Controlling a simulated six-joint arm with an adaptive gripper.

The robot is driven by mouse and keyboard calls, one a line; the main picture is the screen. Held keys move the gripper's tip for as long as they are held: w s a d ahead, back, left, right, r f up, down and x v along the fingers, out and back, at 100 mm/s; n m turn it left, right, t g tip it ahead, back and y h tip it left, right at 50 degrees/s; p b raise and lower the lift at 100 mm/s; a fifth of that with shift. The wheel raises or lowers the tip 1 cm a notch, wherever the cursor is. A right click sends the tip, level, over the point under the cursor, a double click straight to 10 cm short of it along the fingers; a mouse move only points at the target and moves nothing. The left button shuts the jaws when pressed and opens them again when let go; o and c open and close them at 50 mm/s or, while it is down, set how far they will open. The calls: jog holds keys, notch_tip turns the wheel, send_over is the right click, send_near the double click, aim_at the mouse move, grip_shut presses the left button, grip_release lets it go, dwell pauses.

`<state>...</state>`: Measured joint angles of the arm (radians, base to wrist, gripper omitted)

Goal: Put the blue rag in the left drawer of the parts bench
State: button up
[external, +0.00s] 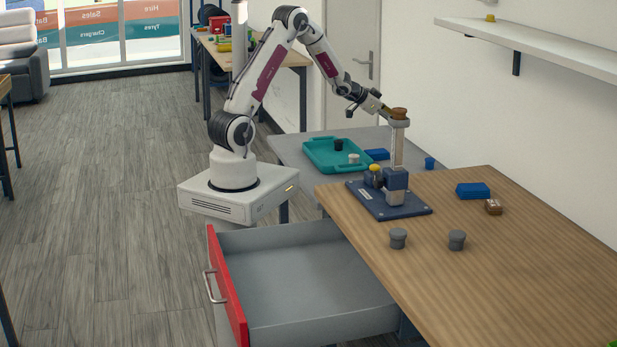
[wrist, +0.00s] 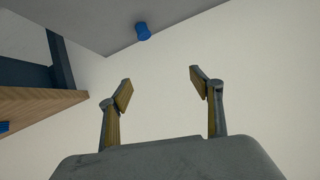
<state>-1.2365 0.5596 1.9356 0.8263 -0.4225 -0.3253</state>
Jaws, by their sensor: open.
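A blue folded cloth, which looks like the blue rag (external: 473,190), lies on the wooden bench top (external: 540,250) near the wall. A similar flat blue item (external: 377,154) lies on the grey table beside the teal tray; I cannot tell if it is cloth. An open drawer (external: 310,270) with a red front stands out at the left of the bench, and its visible inside is empty. My gripper (external: 384,109) is high beside the upright stand, away from the cloth. In the wrist view my gripper (wrist: 160,78) is open with nothing between its fingers.
A blue-based stand (external: 390,200) with a tall post and a brown top rises near my gripper. Two grey knobs (external: 398,238) (external: 456,240) and a small brown block (external: 493,207) are on the bench. The teal tray (external: 323,165) holds small parts. A blue cup (external: 430,163) stands nearby.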

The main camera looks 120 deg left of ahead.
jog(key=s+a+f, duration=0.5)
jog(key=s+f, duration=0.2)
jog(key=s, duration=0.1)
jog(key=n+t, duration=0.1)
jog(key=n, duration=0.1)
send_near(375, 151)
jog(key=shift+w+a+f, duration=0.2)
jog(key=shift+w+a, duration=0.25)
jog(key=shift+w, duration=0.1)
jog(key=shift+w+a+f, duration=0.2)
jog(key=shift+w+a, duration=0.25)
jog(key=shift+w, duration=0.1)
jog(key=shift+w, duration=0.1)
jog(key=shift+x, duration=1.25)
jog(key=shift+a, duration=0.1)
jog(key=shift+w+a+f, duration=0.3)
jog(key=shift+a+f, duration=0.15)
jog(key=shift+f, duration=0.2)
jog(key=shift+w+a+f, duration=0.35)
jog(key=shift+a+f, duration=0.1)
jog(key=shift+f, duration=0.15)
jog(key=shift+x, duration=1)
jog(key=shift+r, duration=0.1)
